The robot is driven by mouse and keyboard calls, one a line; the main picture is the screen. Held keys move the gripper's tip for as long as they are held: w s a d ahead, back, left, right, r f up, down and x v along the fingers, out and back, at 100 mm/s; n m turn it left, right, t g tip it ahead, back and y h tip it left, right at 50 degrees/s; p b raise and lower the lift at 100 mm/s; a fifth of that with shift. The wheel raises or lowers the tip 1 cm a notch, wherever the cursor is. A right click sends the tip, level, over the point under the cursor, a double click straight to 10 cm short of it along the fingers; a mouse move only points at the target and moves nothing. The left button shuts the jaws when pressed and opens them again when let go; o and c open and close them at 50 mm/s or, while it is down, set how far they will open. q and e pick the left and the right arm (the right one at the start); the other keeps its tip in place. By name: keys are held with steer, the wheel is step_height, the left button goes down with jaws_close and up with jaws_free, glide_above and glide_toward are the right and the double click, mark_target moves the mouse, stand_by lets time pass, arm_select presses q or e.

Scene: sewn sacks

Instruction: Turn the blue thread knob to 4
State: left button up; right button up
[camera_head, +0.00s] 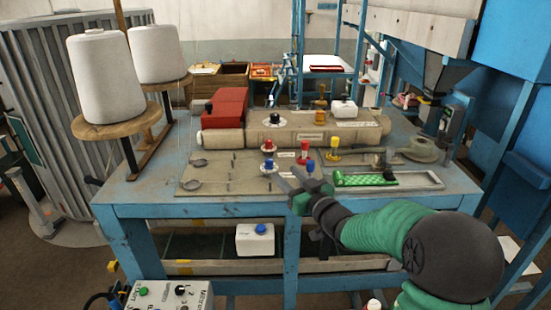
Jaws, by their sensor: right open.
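A blue knob (268,165) sits on a pale round dial on the flat plate of the machine, in the middle of the head view. Its numbers are too small to read. A second blue-topped piece (310,166) stands to its right, close behind my right gripper. My right gripper (287,179) is open, just right of and nearer than the blue knob on the dial. It appears empty, and I cannot tell whether a finger touches anything. My left gripper is not in view.
Red-topped knobs (268,145) and a yellow knob (333,142) stand behind. A green patterned piece (365,179) lies to the right. White thread cones (103,77) stand on the left. A white box with a blue button (256,238) is below the blue table (150,190).

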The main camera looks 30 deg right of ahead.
mark_target(272, 163)
steer(key=w, duration=0.3)
steer(key=w+f+p, duration=0.1)
steer(key=w, duration=0.2)
steer(key=w+d+p, duration=0.1)
steer(key=w, duration=0.3)
steer(key=shift+f, duration=0.25)
steer(key=shift+s, duration=0.15)
steer(key=shift+s+r, duration=0.4)
steer(key=shift+s, duration=0.35)
steer(key=shift+s+a+r, duration=0.1)
steer(key=shift+s, duration=0.05)
steer(key=shift+c, duration=0.4)
steer(key=shift+a, duration=0.15)
steer(key=shift+c, duration=1.3)
steer(key=shift+w+a+f, duration=0.1)
steer(key=shift+w+f, duration=0.15)
steer(key=shift+w, duration=0.15)
steer(key=c, duration=0.5)
jaws_close()
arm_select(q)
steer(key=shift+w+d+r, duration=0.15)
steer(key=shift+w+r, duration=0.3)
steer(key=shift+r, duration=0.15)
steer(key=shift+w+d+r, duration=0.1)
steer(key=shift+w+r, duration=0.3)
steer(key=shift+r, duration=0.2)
